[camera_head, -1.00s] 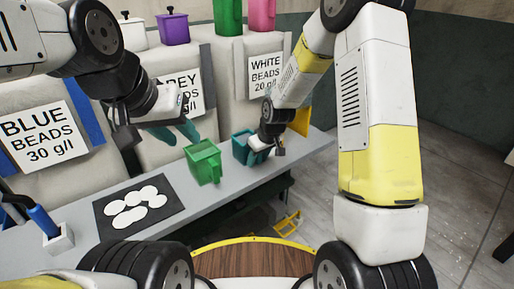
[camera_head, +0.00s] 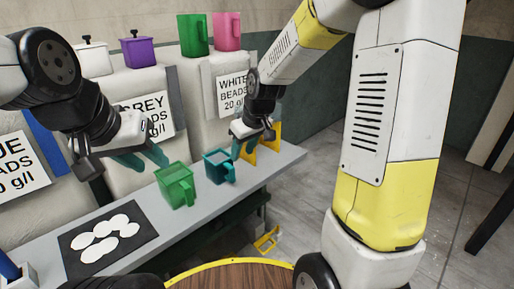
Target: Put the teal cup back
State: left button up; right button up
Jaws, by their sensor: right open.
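The teal cup (camera_head: 217,167) stands upright on the grey bench, to the right of the green cup (camera_head: 176,187), with its handle toward the front right. My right gripper (camera_head: 243,149) is open, just above and behind the teal cup's right side. It looks empty and apart from the cup. My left gripper (camera_head: 142,160) has its teal fingers spread and empty, behind and to the left of the green cup.
A black mat (camera_head: 72,259) with several white discs lies at the bench's front left. A green jug (camera_head: 193,35), a pink jug (camera_head: 227,31), a purple pot (camera_head: 138,51) and a white pot (camera_head: 93,61) stand above the bead bins.

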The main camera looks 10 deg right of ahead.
jog(key=s+d+r+m+t, duration=0.1)
jog(key=s+d+r+m, duration=0.2)
jog(key=s+r, duration=0.3)
jog(key=s+d+r+m+t, duration=0.1)
jog(key=s+d+r+m, duration=0.2)
jog(key=s, duration=1.2)
notch_tip(320, 180, up, 4)
jog(key=d, duration=0.2)
jog(key=shift+s+d, duration=0.25)
jog(key=shift+d, duration=0.1)
